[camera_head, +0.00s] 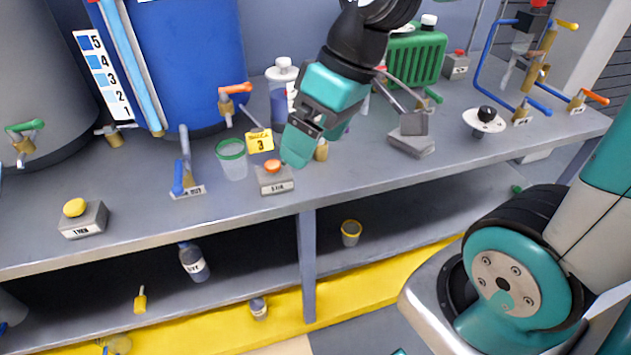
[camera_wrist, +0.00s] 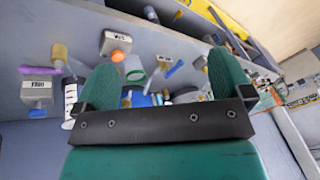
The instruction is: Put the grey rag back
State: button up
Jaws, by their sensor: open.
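I cannot make out the grey rag for certain. A grey block-like piece (camera_head: 412,143) with a darker grey part on top sits on the bench right of my gripper; I cannot tell whether any of it is cloth. My gripper (camera_head: 311,147) hangs over the bench, just behind and above the grey box with the orange button (camera_head: 275,178). In the wrist view its two green fingers (camera_wrist: 161,62) stand wide apart with nothing held between them. The arm hides part of the bench behind it.
A green-rimmed cup (camera_head: 232,160) and a yellow tag marked 3 (camera_head: 260,142) stand left of my gripper. A white-capped bottle (camera_head: 281,85) and a green canister (camera_head: 417,55) stand behind. A blue tank (camera_head: 190,60) is at the back left.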

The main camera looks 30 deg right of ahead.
jog(key=s+a+n+g, duration=0.1)
jog(key=s+a, duration=0.4)
jog(key=s, duration=0.3)
jog(key=shift+s+a+r, duration=0.35)
jog(key=shift+s, duration=0.05)
notch_tip(320, 180, up, 3)
jog(key=p, duration=0.3)
